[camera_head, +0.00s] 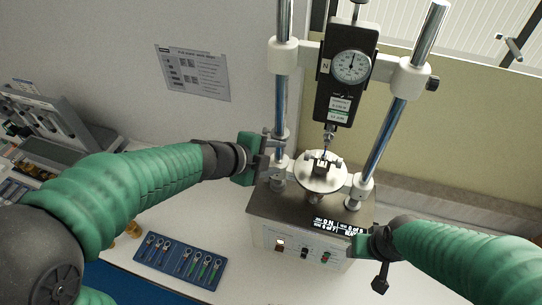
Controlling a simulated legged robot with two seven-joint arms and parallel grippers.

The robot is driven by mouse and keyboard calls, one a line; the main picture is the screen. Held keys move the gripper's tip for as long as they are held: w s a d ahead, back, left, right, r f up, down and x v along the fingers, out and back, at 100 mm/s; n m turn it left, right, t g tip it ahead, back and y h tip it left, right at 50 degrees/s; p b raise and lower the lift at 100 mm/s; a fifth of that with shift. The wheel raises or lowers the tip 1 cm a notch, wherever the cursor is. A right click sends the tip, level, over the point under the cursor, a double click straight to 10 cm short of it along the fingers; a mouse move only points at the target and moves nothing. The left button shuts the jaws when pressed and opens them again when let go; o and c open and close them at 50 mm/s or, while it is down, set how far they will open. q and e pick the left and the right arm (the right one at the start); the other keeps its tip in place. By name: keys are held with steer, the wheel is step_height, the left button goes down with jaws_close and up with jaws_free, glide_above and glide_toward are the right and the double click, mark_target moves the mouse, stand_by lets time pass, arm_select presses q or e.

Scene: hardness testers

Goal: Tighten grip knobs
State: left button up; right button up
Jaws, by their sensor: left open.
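The hardness tester has a grey base (300,215), two chrome columns (394,130) and a black gauge (350,67) on its crossbar. A black knob (432,83) sticks out at the crossbar's right end. My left gripper (277,150) is open beside the left column, left of the round plate; I cannot tell whether it touches the column. My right gripper (368,243) is low at the base's right front corner, near the display; its fingers are not clear.
A blue tray (181,262) with several small tools lies on the white table at the front left. Another grey machine (45,120) stands at the far left. A printed sheet (193,73) hangs on the wall. White table is bare between the tray and the tester.

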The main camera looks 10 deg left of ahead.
arm_select(q)
steer(key=shift+v, duration=0.8)
steer(key=shift+w, duration=0.1)
